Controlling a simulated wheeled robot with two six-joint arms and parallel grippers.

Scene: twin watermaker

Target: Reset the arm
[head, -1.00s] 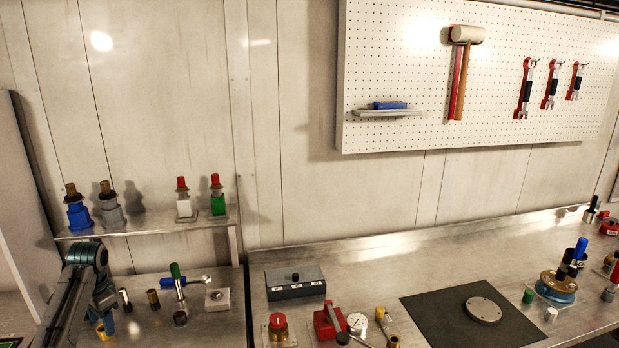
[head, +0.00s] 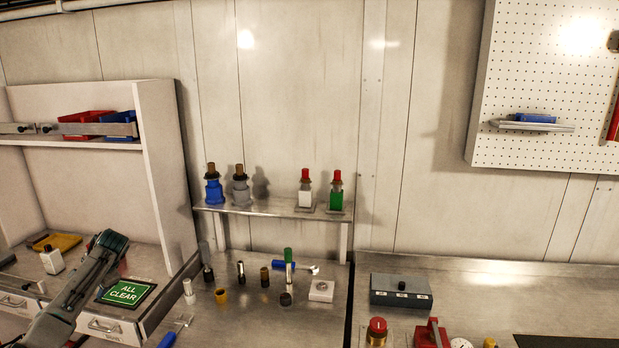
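My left arm (head: 70,295) comes in from the lower left of the head view. Its dark rounded joint (head: 108,243) is in front of the white cabinet, beside the green ALL CLEAR sign (head: 128,292). The fingers of my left gripper do not show. My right arm and gripper are out of view.
A small raised shelf (head: 270,207) holds a blue, a grey, a white and a green fitting. Several small parts, including a yellow ring (head: 220,296), stand on the metal bench below. A grey box (head: 400,290) sits on the right bench. The white cabinet (head: 165,170) stands left.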

